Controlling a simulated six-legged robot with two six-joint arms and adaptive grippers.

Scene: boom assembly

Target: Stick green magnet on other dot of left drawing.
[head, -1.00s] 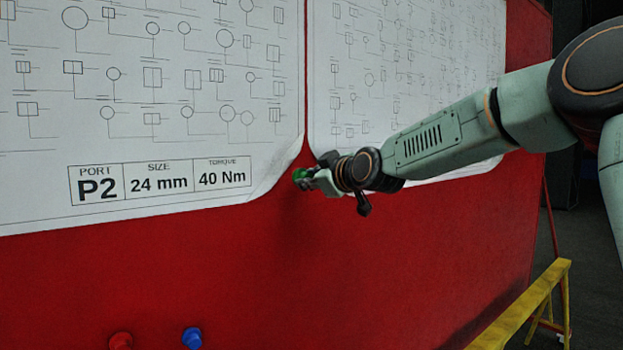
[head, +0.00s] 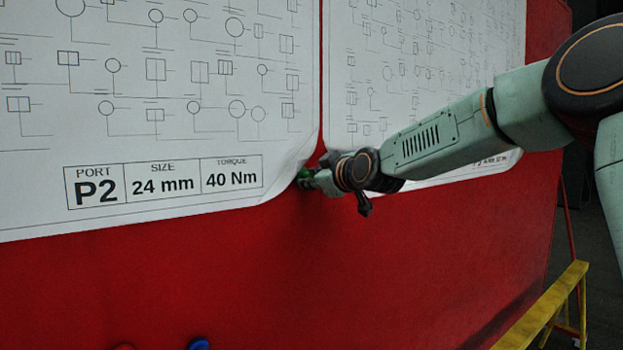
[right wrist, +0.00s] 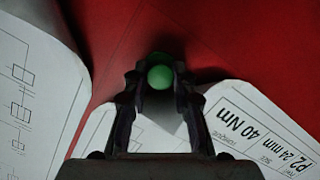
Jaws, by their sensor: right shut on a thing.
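The green magnet (head: 304,174) is at the tip of my right gripper (head: 310,178). In the right wrist view the green magnet (right wrist: 160,76) sits between the two fingertips, which are shut on it. It is at the curled lower right corner of the left drawing (head: 200,140), close to the red board. I cannot tell whether the magnet touches the paper or board. The dot at this corner is not visible. The left drawing also shows in the right wrist view (right wrist: 262,140), with its lettering turned. My left gripper is not in view.
The red board (head: 290,270) is bare below the drawings. A second drawing (head: 420,70) hangs to the right. A blue magnet (head: 198,344) and a red one (head: 123,347) show at the bottom edge. A yellow stand (head: 545,310) is at lower right.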

